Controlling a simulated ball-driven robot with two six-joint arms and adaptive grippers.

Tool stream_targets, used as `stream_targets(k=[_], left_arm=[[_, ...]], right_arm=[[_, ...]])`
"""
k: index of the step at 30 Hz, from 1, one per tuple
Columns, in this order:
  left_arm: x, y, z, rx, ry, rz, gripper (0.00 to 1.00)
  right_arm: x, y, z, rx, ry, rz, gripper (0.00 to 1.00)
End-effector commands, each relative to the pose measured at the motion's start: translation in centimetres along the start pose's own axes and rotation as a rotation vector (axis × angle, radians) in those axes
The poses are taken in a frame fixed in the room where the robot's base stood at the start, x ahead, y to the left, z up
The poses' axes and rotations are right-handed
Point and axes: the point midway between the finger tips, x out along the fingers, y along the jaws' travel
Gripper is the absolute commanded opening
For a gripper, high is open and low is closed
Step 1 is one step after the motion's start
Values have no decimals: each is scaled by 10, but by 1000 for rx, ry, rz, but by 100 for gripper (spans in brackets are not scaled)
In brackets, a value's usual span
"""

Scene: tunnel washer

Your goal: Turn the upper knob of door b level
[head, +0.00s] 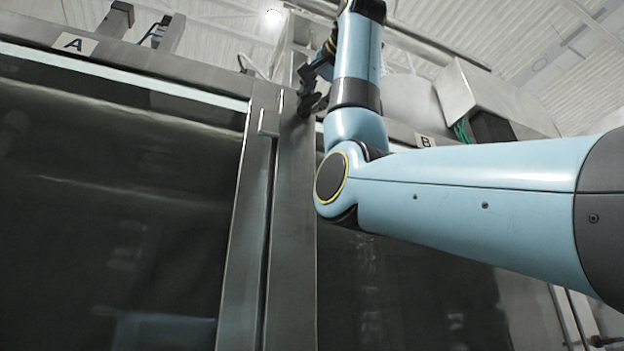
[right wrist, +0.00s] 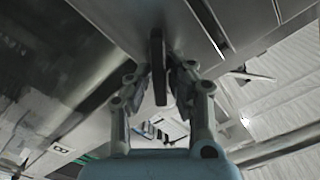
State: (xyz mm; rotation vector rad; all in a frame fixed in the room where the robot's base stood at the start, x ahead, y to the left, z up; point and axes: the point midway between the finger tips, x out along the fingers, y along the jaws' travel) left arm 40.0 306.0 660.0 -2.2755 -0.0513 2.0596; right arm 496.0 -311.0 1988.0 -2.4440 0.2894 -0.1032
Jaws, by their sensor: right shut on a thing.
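Door b is the dark panel (head: 410,290) under the B label (head: 426,141) in the head view, partly hidden by my right arm. My right gripper (head: 310,92) is at the top of the door post, near the panel's upper left corner. In the right wrist view, the upper knob (right wrist: 157,62) is a dark, narrow, elongated bar. My right gripper (right wrist: 161,78) is shut on it, with one finger on each side. The bar runs up and down in that picture; I cannot tell how it stands against level. The knob is not clear in the head view. My left gripper is not in view.
Door A (head: 110,200), with its label (head: 75,43), fills the left. Metal posts (head: 293,220) stand between the doors. A metal box (head: 495,100) with green cables sits above on the right. Open room shows under the ceiling.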

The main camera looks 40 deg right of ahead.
Motion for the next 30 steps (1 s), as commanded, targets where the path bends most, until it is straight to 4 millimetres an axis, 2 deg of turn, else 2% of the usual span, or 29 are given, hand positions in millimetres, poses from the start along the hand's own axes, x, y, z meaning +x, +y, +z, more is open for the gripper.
stream_targets(k=[18,30], left_arm=[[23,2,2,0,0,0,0],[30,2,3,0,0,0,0]], right_arm=[[0,7,3,573,0,1,0],[1,9,4,828,-1,3,0]])
